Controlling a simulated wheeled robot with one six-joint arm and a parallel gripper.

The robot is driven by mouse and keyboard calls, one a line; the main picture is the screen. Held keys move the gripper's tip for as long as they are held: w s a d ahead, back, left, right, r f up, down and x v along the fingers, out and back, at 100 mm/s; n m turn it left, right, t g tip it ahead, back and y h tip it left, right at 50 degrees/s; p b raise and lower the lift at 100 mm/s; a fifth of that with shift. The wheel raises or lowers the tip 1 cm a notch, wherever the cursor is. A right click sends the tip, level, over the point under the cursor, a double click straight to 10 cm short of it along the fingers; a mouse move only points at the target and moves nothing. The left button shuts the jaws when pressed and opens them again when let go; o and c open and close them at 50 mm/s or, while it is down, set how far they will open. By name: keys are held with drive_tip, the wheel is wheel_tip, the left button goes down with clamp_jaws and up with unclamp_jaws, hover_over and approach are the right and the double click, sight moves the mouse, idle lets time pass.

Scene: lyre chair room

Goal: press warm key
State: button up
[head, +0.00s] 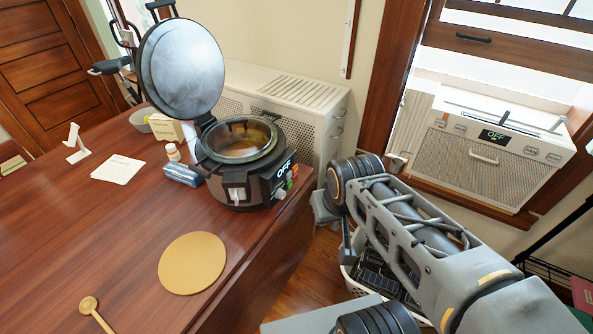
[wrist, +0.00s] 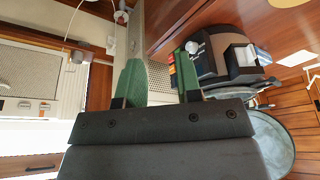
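The cooker (head: 237,190) stands on the wooden table, its round lid (head: 182,68) raised. Its front panel has a lit display (head: 284,168) that seems to read OFF. Small coloured keys (head: 291,181) sit beside the display; their labels are too small to read, so I cannot tell which is the warm key. The cooker also shows upside down in the wrist view (wrist: 222,65), with the coloured keys (wrist: 172,70) by a finger. My gripper (wrist: 157,62) has its two green fingers apart, nothing between them. In the head view it is largely hidden by my arm, right of the cooker.
A tan round mat (head: 192,263), a wooden spoon (head: 92,309), a blue cloth (head: 183,174) and a small bottle (head: 173,152) lie or stand on the table. A white perforated cabinet (head: 315,120) stands behind. A window unit (head: 485,155) is at right. A white basket (head: 360,287) is below my arm.

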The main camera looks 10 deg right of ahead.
clamp_jaws()
idle(0.8)
